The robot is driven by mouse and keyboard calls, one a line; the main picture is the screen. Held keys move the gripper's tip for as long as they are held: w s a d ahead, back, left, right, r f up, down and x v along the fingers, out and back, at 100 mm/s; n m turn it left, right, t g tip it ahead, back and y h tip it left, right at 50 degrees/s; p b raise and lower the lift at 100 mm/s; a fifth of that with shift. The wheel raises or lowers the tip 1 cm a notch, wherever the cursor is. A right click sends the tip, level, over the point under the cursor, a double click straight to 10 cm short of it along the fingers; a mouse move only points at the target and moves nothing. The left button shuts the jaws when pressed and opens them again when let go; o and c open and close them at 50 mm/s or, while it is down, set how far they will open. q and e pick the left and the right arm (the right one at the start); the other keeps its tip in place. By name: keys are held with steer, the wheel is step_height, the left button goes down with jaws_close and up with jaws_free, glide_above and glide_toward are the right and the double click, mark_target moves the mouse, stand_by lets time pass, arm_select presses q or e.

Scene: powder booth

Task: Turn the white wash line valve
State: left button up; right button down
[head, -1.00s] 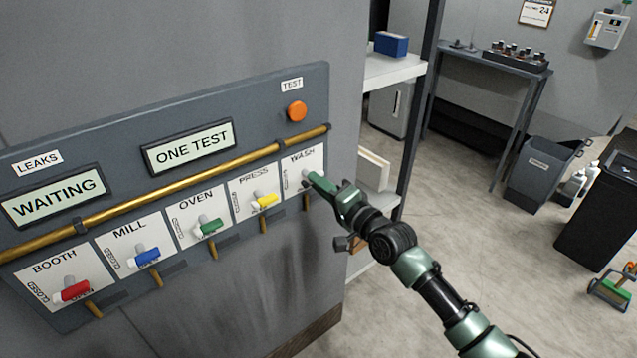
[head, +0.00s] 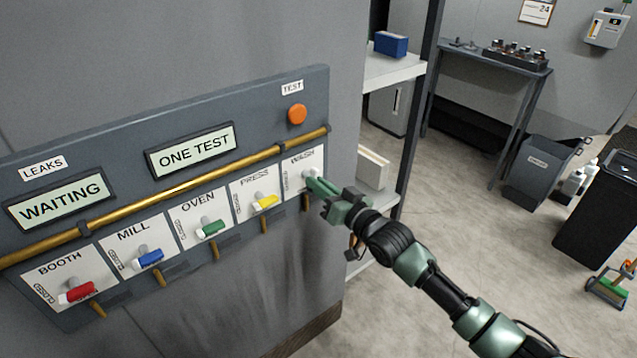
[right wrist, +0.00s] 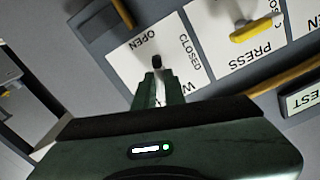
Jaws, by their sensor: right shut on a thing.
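The wash line valve sits on the white WASH card (head: 293,186) at the right end of the panel. My right gripper (head: 316,186) is at this valve with its fingers shut on the handle, which they mostly hide. The handle's exact angle cannot be told. My left gripper is not in view.
The yellow PRESS handle (head: 266,202) is close on the left, then the green OVEN (head: 211,228), blue MILL (head: 150,259) and red BOOTH (head: 77,292) handles. A brass pipe (head: 180,193) runs above them. An orange TEST button (head: 297,114) is higher up. Shelves (head: 395,72) stand right of the panel.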

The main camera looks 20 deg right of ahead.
steer(key=shift+n+p, duration=0.3)
steer(key=shift+n, duration=1.8)
steer(key=c, duration=1.5)
jaws_free()
steer(key=shift+s, duration=0.1)
steer(key=b+v, duration=0.1)
steer(key=v, duration=0.6)
steer(key=shift+s+d, duration=0.15)
steer(key=shift+s, duration=0.15)
